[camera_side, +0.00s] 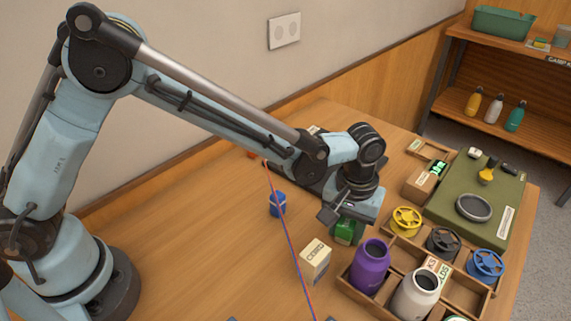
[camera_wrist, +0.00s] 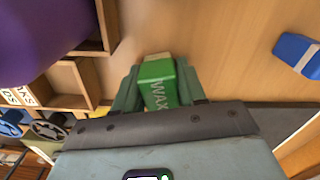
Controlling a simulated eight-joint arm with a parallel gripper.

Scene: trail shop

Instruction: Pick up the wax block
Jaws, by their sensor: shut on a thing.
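The wax block is a small green block with white lettering "WAX" and a pale end, seen in the wrist view (camera_wrist: 160,82). My gripper (camera_wrist: 158,88) is shut on it, with one finger on each side. In the side view the green wax block (camera_side: 345,231) shows below my gripper (camera_side: 343,218), partly hidden by it. It is near the tabletop, behind the wooden tray; I cannot tell whether it touches the table.
A wooden tray (camera_side: 378,299) holds a purple bottle (camera_side: 370,268), a white bottle (camera_side: 416,295) and several spools. A cream box (camera_side: 315,262) and a blue block (camera_side: 278,204) stand left of my gripper. A green mat (camera_side: 500,227) lies right.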

